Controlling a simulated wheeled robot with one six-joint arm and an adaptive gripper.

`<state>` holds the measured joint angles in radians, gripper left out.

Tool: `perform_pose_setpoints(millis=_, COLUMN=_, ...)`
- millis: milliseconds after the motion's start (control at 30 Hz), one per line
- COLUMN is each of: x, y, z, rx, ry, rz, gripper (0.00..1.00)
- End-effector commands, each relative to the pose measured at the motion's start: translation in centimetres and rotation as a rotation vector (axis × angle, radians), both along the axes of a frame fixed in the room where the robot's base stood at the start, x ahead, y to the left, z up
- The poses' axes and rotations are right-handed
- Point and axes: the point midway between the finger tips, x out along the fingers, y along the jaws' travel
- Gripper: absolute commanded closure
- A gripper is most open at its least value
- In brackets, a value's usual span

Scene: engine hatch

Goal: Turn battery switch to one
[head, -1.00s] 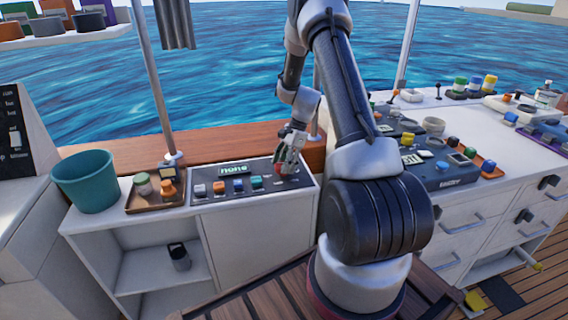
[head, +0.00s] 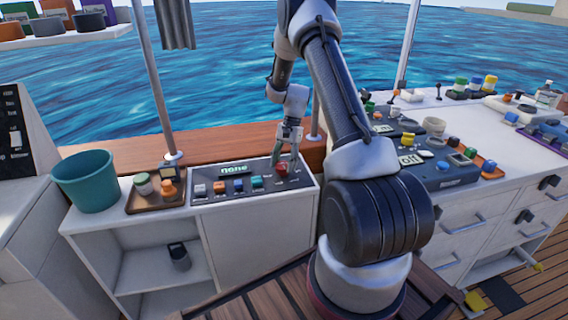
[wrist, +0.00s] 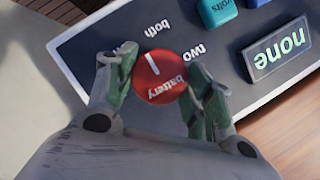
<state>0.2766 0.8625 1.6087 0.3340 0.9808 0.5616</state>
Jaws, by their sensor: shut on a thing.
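The battery switch (wrist: 159,77) is a round red knob with "battery" written on it and a white pointer line. In the wrist view the line points up and slightly left, near the word "both"; "two" is printed to the right of that. I cannot see a "one" label. In the head view the knob (head: 282,168) is at the right end of the dark panel (head: 205,199). My gripper (head: 285,162) is over it; in the wrist view its green-padded fingers (wrist: 160,88) are on either side of the knob, shut on it. A display (wrist: 279,52) reads "none".
Several coloured buttons (head: 239,185) line the panel left of the knob. A brown tray with small jars (head: 144,184) and a teal bucket (head: 84,182) stand further left. A metal pole (head: 152,80) rises behind the counter. A crowded white counter (head: 535,155) is at right.

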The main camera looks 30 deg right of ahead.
Motion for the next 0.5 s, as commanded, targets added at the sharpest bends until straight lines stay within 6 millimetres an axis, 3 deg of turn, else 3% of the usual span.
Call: perform_pose_setpoints(millis=500, x=0.23, y=0.13, z=0.04, rx=-0.001, ry=-0.001, rz=0.406, gripper=0.72)
